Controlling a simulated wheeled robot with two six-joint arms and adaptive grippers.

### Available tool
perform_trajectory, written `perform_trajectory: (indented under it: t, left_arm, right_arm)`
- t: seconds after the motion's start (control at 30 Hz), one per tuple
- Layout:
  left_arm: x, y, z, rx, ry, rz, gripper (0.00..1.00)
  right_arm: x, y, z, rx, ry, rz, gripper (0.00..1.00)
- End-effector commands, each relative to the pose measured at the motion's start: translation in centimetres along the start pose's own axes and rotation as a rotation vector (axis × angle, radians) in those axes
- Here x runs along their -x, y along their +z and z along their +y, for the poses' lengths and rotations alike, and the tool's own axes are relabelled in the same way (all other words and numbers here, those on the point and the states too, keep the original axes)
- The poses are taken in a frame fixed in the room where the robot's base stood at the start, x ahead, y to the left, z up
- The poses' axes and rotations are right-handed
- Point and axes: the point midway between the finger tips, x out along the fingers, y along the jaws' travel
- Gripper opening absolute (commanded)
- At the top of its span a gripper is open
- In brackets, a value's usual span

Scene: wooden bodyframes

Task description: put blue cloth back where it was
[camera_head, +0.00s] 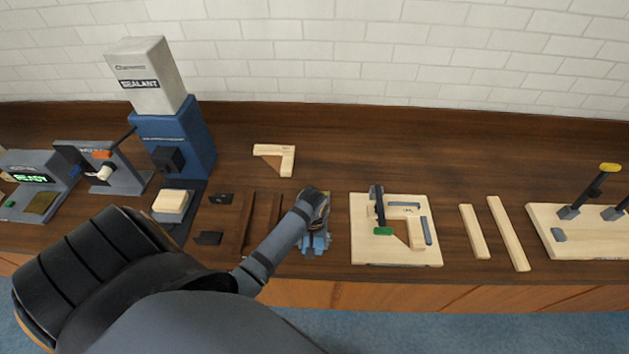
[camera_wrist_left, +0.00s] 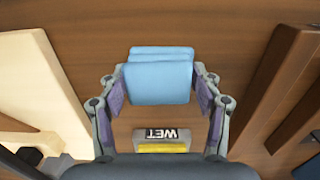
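The blue cloth (camera_wrist_left: 160,82) is a light blue folded piece between the two fingers of my left gripper (camera_wrist_left: 160,90) in the left wrist view. The finger pads meet its left and right sides, so the gripper looks shut on it. In the head view my left gripper (camera_head: 316,222) points down near the front of the wooden bench, with light blue (camera_head: 315,246) showing below it. How far the cloth is from the bench top is hard to tell. My right gripper is not in view.
A block marked WET with a yellow strip (camera_wrist_left: 162,141) lies near the cloth. A pale board with a corner frame (camera_head: 360,250) stands to the right, dark wooden strips (camera_head: 241,222) to the left. Two pale strips (camera_head: 474,232) lie farther right. A blue sealant machine (camera_head: 185,140) stands back left.

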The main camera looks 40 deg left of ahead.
Motion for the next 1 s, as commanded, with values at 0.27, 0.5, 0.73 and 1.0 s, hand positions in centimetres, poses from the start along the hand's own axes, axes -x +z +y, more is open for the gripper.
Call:
perform_trajectory:
  t: [0.27,0.5,0.73,1.0]
  left_arm:
    - [0.1,-0.1,0.0,0.000,0.001,0.001,0.86]
    - [0.5,-0.1,0.1,0.000,0.002,0.004,0.86]
    - [5.0,-0.2,0.1,-0.002,0.003,0.009,0.86]
    - [11.2,-0.1,0.0,-0.001,0.001,0.003,0.86]
  right_arm:
    - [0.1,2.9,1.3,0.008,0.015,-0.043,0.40]
    - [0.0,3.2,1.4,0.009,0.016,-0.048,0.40]
    - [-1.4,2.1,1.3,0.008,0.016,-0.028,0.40]
    - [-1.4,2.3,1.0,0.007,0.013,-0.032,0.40]
